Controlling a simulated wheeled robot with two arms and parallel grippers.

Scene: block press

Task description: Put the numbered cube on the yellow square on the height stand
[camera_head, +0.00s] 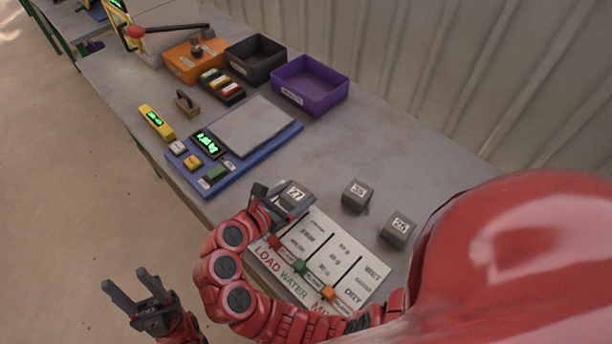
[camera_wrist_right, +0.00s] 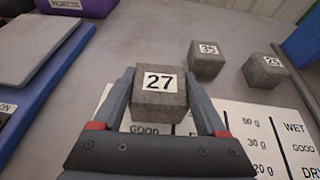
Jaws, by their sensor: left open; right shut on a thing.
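A grey cube numbered 27 (camera_head: 296,194) is between the fingers of my right gripper (camera_head: 282,199), at the top edge of the white board. The wrist view shows the same cube (camera_wrist_right: 159,93) with a finger of the shut gripper (camera_wrist_right: 160,105) along each side. I cannot tell whether it touches the table. Grey cubes 35 (camera_head: 357,196) and 25 (camera_head: 397,230) stand on the table to its right. My left gripper (camera_head: 143,303) is open and empty, off the table's near-left side. I cannot make out a yellow square on a height stand for certain.
A blue scale (camera_head: 245,166) with a grey plate and green display lies beyond the cube. Behind it are a purple bin (camera_head: 310,88), a black bin (camera_head: 256,58) and an orange box (camera_head: 187,67). The white board (camera_head: 318,262) carries coloured sliders. A red-knobbed lever (camera_head: 136,31) stands far left.

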